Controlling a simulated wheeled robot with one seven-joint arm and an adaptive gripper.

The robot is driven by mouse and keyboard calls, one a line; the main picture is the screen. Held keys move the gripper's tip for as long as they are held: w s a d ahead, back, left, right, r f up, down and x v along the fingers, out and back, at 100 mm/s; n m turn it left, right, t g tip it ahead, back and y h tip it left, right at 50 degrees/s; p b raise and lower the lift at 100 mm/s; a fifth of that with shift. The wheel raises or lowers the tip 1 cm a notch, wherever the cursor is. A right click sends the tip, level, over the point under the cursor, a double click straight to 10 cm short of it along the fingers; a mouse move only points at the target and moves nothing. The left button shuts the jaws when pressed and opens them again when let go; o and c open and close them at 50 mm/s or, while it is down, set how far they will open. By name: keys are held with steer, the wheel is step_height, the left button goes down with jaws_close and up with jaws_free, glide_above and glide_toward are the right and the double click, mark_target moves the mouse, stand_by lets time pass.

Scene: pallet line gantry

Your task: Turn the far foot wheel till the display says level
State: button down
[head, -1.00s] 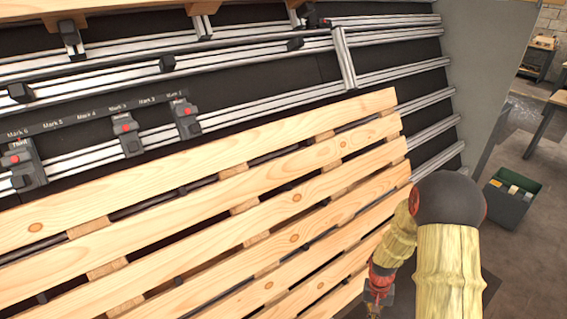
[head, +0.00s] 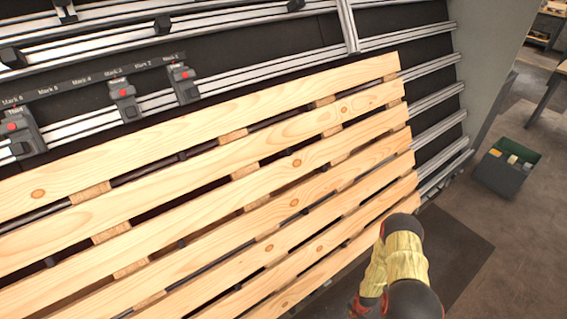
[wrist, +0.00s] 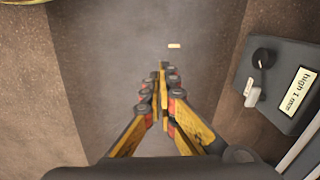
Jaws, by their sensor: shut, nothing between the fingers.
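My gripper (wrist: 162,75) is shut and empty in the wrist view, its fingers together above bare floor. To its right is a dark grey box (wrist: 281,84) with a cream display (wrist: 299,91) that reads "high 1" and smaller letters, perhaps "mm". A black knob (wrist: 263,57) with a short arm stands on the box, with a small pale tag (wrist: 250,90) below it; I cannot tell whether this is the far foot wheel. The fingers are apart from the box and knob. In the head view the fingers are not clearly visible.
A slatted wooden pallet (head: 250,190) lies tilted across the dark frame with metal rails (head: 415,84). Red-buttoned clamps (head: 183,84) sit along a strip of marks. A green-grey bin (head: 505,170) stands on the floor at right. Floor around the bin is clear.

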steer(key=a+f+m+t, duration=0.1)
steer(key=a+f+m, duration=0.1)
steer(key=f, duration=0.2)
steer(key=a+f+m+t+y, duration=0.1)
steer(key=f+m+t, duration=0.1)
steer(key=f, duration=0.3)
steer(key=a+f+m+t, duration=0.1)
steer(key=a+f+m, duration=0.1)
steer(key=f, duration=0.3)
steer(key=shift+s+a+f+t+y, duration=0.2)
steer(key=shift+s+a+t+y, duration=0.1)
steer(key=shift+s+a+y, duration=0.1)
steer(key=w+a+m+t, duration=0.2)
steer(key=w+m, duration=0.1)
steer(key=w+a+r+m+t+y, duration=0.1)
steer(key=shift+w+m+t, duration=0.3)
steer(key=shift+w+t, duration=0.05)
steer(key=shift+t, duration=0.05)
steer(key=w+a+r+m+t+y, duration=0.1)
steer(key=w+a+r+m+t, duration=0.2)
steer(key=w, duration=0.7)
steer(key=shift+w+a+r+m, duration=0.4)
steer(key=shift+a+r+m, duration=0.7)
steer(key=shift+r, duration=0.4)
steer(key=shift+f, duration=0.1)
steer(key=shift+f, duration=0.25)
steer(key=shift+a, duration=0.1)
